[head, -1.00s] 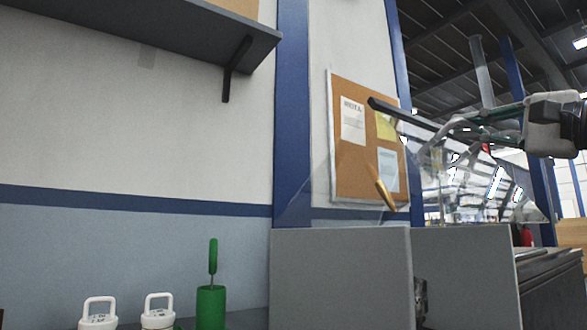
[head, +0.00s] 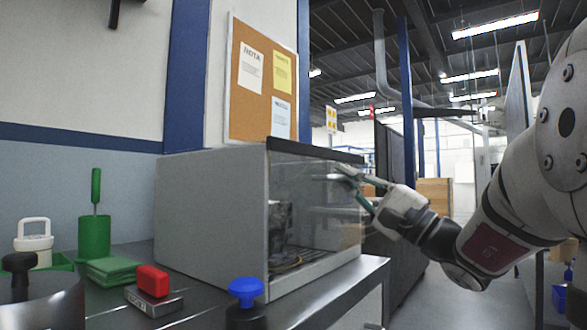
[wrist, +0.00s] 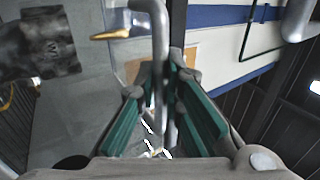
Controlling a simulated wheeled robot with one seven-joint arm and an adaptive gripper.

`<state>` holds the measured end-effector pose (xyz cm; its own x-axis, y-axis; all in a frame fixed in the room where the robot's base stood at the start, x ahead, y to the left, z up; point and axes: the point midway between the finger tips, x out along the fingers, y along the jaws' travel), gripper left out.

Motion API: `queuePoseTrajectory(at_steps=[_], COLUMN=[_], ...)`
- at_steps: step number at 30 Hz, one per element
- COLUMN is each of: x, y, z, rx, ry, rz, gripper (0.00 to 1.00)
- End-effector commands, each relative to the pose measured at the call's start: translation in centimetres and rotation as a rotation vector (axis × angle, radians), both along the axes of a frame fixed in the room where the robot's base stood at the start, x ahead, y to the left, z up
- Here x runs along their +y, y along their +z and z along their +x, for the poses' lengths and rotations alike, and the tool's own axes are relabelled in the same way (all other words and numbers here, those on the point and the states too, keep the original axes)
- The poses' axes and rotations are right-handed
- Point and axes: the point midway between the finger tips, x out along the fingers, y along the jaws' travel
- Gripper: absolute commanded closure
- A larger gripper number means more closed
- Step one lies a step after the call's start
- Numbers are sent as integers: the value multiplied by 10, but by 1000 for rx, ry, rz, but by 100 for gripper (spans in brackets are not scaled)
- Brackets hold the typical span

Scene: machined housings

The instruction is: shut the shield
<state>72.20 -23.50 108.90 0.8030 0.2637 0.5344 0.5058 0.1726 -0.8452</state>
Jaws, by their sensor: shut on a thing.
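The shield (head: 315,195) is a clear panel with a dark top edge, on the front of a grey box-shaped machine (head: 205,205). It hangs down across the machine's open front. Whether its lower edge touches the frame I cannot tell. My gripper (head: 352,180) is at the right part of the shield, in front of it. In the wrist view, a grey bar handle (wrist: 160,38) runs between the green finger pads of my gripper (wrist: 160,98), which is shut on it. A dark machine part shows through the panel.
A red-topped block (head: 153,281), a blue knob (head: 245,288), green pads (head: 112,269), a green holder (head: 94,238) and a white-handled item (head: 34,240) stand left and front of the machine. A dark cabinet (head: 400,190) stands behind, right. A cork board hangs behind.

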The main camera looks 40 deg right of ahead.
Motion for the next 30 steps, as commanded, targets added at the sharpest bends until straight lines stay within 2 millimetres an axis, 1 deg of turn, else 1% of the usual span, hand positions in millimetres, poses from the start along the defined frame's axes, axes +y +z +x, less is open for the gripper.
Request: queuePoseTrajectory(at_steps=[1, 3, 13, 14, 15, 16, 25, 28, 30], x=[1, 2, 2, 2, 2, 2, 2, -1, -4], y=[-6, -8, -11, -12, -12, -12, -9, -12, -17], z=[1, 1, 2, 2, 3, 3, 1, -5, -12], rx=[7, 5, 14, 14, 14, 14, 6, 5, 7], ry=[1, 1, 1, 0, 0, 0, 0, 0, -2], rz=[3, 4, 3, 4, 4, 4, 3, 3, 4], gripper=[100, 100, 100, 87, 78, 71, 70, 70, 70])
